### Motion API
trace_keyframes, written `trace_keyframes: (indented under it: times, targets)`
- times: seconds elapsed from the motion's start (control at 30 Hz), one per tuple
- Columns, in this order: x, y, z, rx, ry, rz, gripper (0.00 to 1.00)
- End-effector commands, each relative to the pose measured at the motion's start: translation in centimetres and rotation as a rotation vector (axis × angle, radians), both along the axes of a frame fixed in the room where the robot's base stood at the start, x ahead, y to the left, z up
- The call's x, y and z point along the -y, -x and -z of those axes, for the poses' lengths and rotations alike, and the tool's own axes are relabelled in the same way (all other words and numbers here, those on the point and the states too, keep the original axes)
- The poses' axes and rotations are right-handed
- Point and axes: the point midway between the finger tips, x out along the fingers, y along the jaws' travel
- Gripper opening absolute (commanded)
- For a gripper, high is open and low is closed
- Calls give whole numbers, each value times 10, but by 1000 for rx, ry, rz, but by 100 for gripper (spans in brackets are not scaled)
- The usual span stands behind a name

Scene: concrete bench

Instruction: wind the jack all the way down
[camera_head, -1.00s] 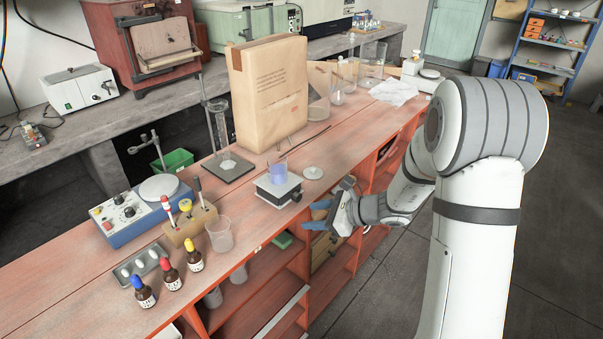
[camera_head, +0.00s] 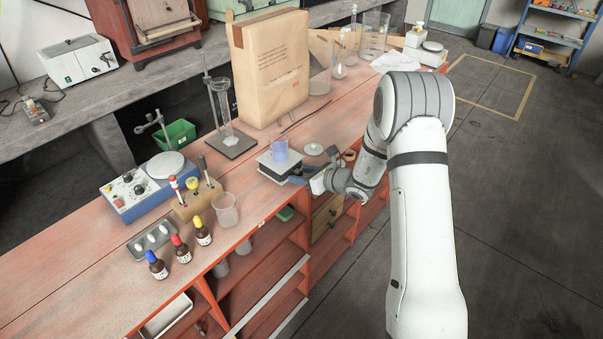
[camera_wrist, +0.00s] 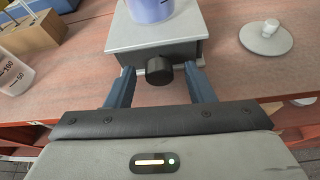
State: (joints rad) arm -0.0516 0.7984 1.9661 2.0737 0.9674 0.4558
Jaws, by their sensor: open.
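The jack (camera_head: 277,168) is a low lift with a light grey top plate, standing near the front edge of the red bench. In the wrist view its top plate (camera_wrist: 155,33) shows above a grey body, with a black round knob (camera_wrist: 159,70) on its front. A beaker of blue liquid (camera_head: 280,150) stands on the plate; its lower part also shows in the wrist view (camera_wrist: 150,8). My gripper (camera_wrist: 160,82) is open, with one blue finger on each side of the knob. No contact with the knob is visible. In the head view my gripper (camera_head: 299,180) is at the jack's front.
A round lid with a small knob (camera_head: 314,149) lies right of the jack. A wooden block with upright tools (camera_head: 196,202), an empty beaker (camera_head: 225,211) and dropper bottles (camera_head: 180,248) stand to the left. A paper bag (camera_head: 268,75) and glassware on a stand (camera_head: 228,135) are behind.

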Motion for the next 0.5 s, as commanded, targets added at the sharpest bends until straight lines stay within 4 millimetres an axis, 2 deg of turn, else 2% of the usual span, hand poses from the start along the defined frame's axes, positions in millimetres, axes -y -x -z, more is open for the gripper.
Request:
trace_keyframes:
  times: [0.2,0.5]
  targets:
    - [0,0,0,0,0,0,49]
    - [0,0,0,0,0,1,25]
